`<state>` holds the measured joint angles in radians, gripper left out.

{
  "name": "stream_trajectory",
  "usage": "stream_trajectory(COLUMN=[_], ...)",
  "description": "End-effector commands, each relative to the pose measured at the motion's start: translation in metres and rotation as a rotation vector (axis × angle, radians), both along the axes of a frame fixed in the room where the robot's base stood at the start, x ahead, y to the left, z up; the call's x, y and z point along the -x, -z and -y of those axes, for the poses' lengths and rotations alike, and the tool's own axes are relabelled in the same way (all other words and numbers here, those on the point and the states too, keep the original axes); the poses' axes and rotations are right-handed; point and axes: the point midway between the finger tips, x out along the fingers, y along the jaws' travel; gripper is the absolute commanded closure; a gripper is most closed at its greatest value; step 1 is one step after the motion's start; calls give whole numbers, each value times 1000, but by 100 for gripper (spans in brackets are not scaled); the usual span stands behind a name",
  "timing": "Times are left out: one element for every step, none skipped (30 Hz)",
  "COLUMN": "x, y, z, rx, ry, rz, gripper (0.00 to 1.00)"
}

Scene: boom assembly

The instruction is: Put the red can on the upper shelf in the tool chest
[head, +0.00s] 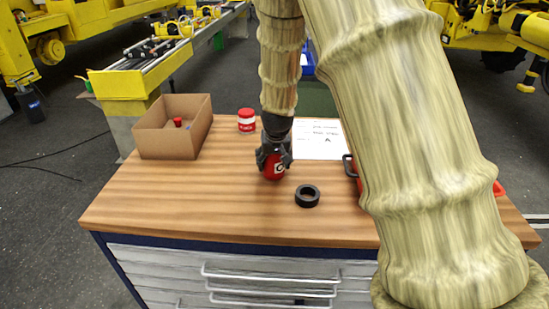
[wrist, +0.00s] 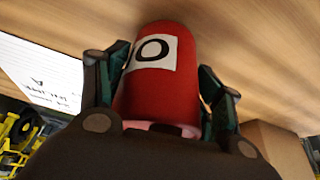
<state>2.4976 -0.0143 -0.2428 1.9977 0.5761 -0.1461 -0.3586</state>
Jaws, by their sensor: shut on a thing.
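A red can (wrist: 158,85) with a white label and dark lettering is between the fingers of my gripper (wrist: 165,95) in the wrist view. In the head view my gripper (head: 274,155) points down over the wooden top of the tool chest (head: 180,210), shut on the red can (head: 274,168). I cannot tell whether the can touches the wood. The chest's front shows pale drawers with bar handles (head: 270,283). No upper shelf can be made out.
A second red can with a white band (head: 246,120) stands behind my gripper. An open cardboard box (head: 172,142) with a small red thing inside is at left. A black ring (head: 307,196) lies right of the held can. A white sheet (head: 318,139) lies behind. My arm hides the right side.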

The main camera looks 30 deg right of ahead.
Motion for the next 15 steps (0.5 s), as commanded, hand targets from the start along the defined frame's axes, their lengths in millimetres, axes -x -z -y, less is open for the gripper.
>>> stream_trajectory(x=[0,0,0,0,0,0,0,0,0,0,0,0,0,0,0], y=[1,1,2,2,2,2,2,2,3,3,3,3,3,3,3], z=[0,0,0,0,0,0,0,0,0,0,0,0,0,0,0], rx=[0,0,0,0,0,0,0,0,0,-1,0,0,0,0,0], ry=[1,1,0,0,0,0,0,0,0,0,0,0,0,0,1], rz=[1,1,1,1,1,1,1,1,1,1,0,0,0,0,0], gripper=[65,65,65,65,65,65,65,65,65,65,29,21,16,10,7])
